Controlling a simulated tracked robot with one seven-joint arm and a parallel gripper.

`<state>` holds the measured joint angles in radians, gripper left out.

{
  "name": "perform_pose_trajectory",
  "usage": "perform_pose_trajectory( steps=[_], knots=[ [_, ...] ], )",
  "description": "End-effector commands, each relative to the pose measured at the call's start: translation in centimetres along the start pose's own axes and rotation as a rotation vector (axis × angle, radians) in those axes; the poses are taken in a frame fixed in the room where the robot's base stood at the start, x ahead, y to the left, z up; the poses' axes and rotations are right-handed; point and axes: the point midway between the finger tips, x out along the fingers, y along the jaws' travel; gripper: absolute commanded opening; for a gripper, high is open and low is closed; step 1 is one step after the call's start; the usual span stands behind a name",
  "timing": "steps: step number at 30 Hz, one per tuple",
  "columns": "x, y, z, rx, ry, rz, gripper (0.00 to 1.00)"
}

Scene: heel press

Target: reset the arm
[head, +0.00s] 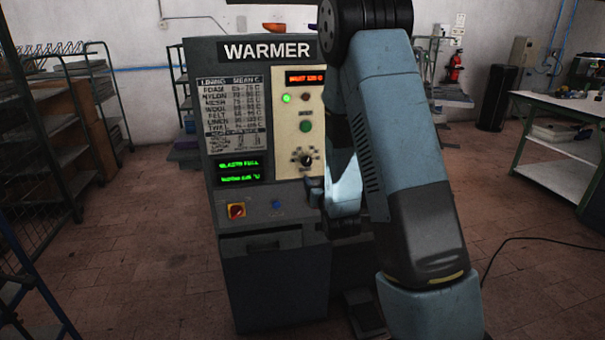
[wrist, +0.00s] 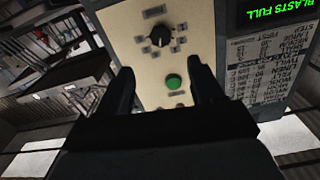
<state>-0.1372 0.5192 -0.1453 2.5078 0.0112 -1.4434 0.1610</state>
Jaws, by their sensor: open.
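My gripper (wrist: 160,70) is open and empty in the wrist view. Its two dark fingers stand apart in front of the warmer's cream control panel (wrist: 140,20). A green button (wrist: 174,82) shows between the fingers, and a black knob (wrist: 160,36) shows beyond the tips. I cannot tell whether the fingers touch the panel. In the head view, my arm covers the right side of the warmer (head: 268,260) and most of my gripper. The knob (head: 306,160) and green button (head: 305,126) are in plain sight there.
The warmer has a lit green display (head: 239,171), a red-and-yellow switch (head: 236,210) and a blue button (head: 277,203) on its ledge. Metal racks (head: 35,150) stand at left. A green-framed table (head: 560,175) stands at right. A black cable (head: 535,240) lies on the open floor.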

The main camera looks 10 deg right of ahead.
Motion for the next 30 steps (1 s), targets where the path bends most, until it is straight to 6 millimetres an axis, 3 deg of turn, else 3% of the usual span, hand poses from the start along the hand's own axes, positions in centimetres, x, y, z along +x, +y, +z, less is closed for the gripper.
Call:
perform_pose_trajectory(
  steps=[8, 14, 23, 30],
  knots=[
    [-0.2, 0.0, -3.2, 0.009, -0.105, 0.023, 0.66],
    [-1.4, 0.0, -6.0, 0.014, -0.223, 0.038, 0.66],
    [-5.1, -0.3, -10.1, 0.013, -0.398, 0.048, 0.66],
    [-9.5, -0.6, -12.9, 0.003, -0.540, 0.048, 0.66]
  ],
)
